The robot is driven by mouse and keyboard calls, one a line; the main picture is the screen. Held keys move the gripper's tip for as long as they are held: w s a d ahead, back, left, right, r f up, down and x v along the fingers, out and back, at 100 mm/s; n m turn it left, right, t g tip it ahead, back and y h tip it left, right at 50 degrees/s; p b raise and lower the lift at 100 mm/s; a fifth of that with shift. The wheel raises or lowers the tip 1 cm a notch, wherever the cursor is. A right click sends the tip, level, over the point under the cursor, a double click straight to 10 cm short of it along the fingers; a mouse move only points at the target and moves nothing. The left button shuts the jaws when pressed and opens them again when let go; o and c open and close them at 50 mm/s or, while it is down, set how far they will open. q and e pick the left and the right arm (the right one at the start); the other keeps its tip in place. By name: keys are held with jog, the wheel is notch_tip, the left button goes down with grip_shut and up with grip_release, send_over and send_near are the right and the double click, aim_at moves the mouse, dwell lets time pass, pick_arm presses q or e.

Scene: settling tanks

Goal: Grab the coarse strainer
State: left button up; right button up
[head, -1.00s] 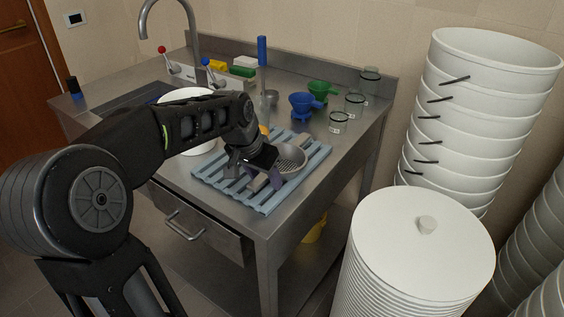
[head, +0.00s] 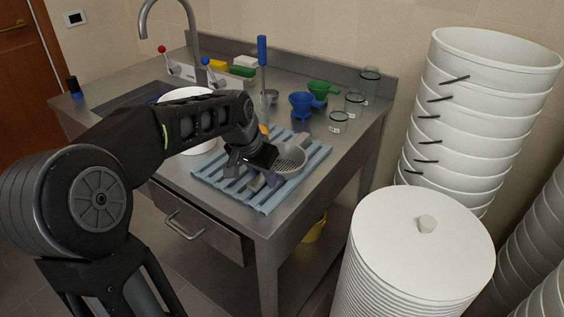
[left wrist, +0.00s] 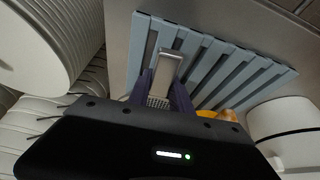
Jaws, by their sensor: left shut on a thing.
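The coarse strainer (head: 289,161) is a grey metal bowl with a perforated bottom. It is at the slatted blue rack (head: 230,192) on the steel counter, with a flat grip on its far side. My left gripper (head: 263,181) is shut on the strainer at its near side, low over the rack. In the left wrist view the purple fingers (left wrist: 164,97) stand either side of the strainer's mesh (left wrist: 158,102), and its flat grey grip (left wrist: 168,66) shows beyond them. The gripper body hides part of the strainer there. My right gripper is not in view.
A blue funnel (head: 302,104), a green funnel (head: 320,90) and glass jars (head: 339,122) stand behind the rack. A white bowl (head: 190,145) is behind my arm. A tall tap (head: 193,45) rises at the back. White bucket stacks (head: 425,240) stand right of the counter.

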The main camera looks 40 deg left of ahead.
pick_arm(q)
grip_shut()
notch_tip(320, 180, up, 10)
jog(key=shift+r, duration=0.1)
dwell(0.5)
